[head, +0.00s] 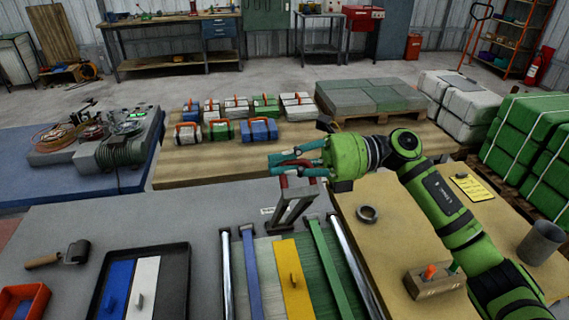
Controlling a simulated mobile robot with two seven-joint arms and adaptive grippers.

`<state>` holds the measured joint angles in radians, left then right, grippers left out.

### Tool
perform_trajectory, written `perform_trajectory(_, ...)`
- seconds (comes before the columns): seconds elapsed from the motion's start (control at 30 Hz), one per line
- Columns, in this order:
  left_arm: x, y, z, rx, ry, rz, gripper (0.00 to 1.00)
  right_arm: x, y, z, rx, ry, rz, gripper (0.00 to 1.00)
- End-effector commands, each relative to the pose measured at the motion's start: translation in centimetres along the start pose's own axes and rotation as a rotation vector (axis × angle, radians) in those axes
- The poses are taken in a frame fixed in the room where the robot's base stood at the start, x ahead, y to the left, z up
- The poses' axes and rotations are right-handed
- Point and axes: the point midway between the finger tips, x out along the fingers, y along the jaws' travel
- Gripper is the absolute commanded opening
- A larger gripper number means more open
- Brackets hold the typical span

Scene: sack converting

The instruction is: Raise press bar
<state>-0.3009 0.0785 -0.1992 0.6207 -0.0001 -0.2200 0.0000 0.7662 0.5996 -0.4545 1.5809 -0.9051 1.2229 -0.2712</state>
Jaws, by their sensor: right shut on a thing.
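My right gripper (278,165) comes in from the right on a green and black arm. Its teal fingers are closed at the top of a grey upright frame with a dark red part (294,203), which I take to be the press bar's handle. The frame stands tilted over the back edge of the striped work area. The fingers hide part of the grip, so the exact contact is unclear. My left gripper is not in view.
A black tray (178,290) with blue and white plates, a hand roller (74,254) and an orange bin (22,302) lie at left. A metal ring (367,214), wooden block (433,281) and grey cup (541,242) stand at right. Several small cases (258,131) stand behind.

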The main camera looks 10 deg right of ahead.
Motion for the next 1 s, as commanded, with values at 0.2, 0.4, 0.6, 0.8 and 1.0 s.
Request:
perform_trajectory(0.2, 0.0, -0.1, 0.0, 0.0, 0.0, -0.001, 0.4, 0.0, 0.0, 0.1, -0.002, -0.002, -0.001, 0.36)
perform_trajectory(0.4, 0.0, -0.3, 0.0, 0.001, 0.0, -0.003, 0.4, 0.0, 0.0, 0.0, -0.002, 0.0, -0.001, 0.36)
perform_trajectory(0.6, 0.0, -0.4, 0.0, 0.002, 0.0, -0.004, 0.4, -1.4, -0.1, 0.0, -0.001, -0.001, -0.003, 0.36)
perform_trajectory(0.8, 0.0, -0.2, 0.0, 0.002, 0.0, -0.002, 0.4, -5.4, -0.1, 0.0, -0.001, -0.003, -0.005, 0.36)
perform_trajectory(1.0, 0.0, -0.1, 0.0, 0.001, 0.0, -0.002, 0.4, -9.4, 0.0, 0.0, -0.001, -0.002, -0.004, 0.36)
